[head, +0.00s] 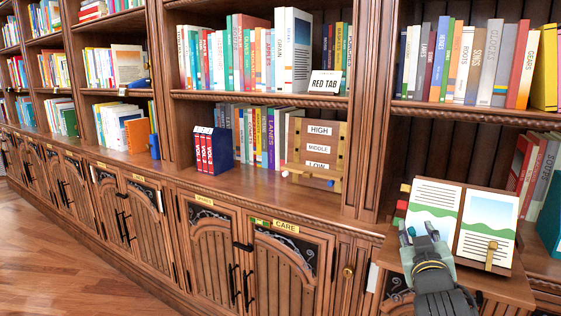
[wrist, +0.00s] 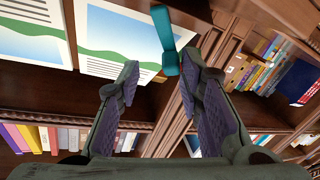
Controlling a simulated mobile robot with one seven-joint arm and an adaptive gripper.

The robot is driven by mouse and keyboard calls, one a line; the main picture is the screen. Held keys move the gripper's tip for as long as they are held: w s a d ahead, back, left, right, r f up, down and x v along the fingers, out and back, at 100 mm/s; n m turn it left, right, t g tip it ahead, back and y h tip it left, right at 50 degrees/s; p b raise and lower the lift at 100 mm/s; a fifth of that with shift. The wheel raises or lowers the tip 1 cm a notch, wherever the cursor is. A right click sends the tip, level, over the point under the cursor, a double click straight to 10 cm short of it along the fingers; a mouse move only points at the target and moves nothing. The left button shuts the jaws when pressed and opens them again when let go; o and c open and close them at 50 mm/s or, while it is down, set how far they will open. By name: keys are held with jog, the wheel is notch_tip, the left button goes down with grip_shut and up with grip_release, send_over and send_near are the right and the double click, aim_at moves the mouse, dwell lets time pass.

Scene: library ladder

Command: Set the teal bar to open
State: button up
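The teal bar (wrist: 165,40) shows in the wrist view as a short upright strip with a thicker, rounded lower end. It stands at the edge of the book stand, beside the picture page of the open book (wrist: 115,40). My gripper (wrist: 160,72) is open, with its two fingers apart and the bar's lower end between and just beyond the tips. I cannot tell whether either finger touches it. In the head view my gripper (head: 418,234) is in front of the left page of the open book (head: 434,200), and the bar is mostly hidden there.
The book rests on a wooden stand (head: 515,288) with coloured tabs (head: 402,205) on its left. A HIGH/MIDDLE/LOW board (head: 318,150) and blue volumes (head: 222,150) stand left on the counter. Cabinets (head: 285,265) line the wall below. Floor (head: 60,260) is clear at left.

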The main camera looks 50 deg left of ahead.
jog(key=m, duration=0.1)
jog(key=m+t+h, duration=0.1)
jog(key=m, duration=0.1)
jog(key=shift+w+d+r, duration=0.1)
jog(key=shift+w+d, duration=0.05)
jog(key=shift+d, duration=0.1)
jog(key=f+b+v, duration=0.1)
jog(key=b+v, duration=0.6)
jog(key=v, duration=0.1)
jog(key=shift+s+d+h, duration=0.15)
jog(key=shift+s+h, duration=0.15)
jog(key=shift+h, duration=0.1)
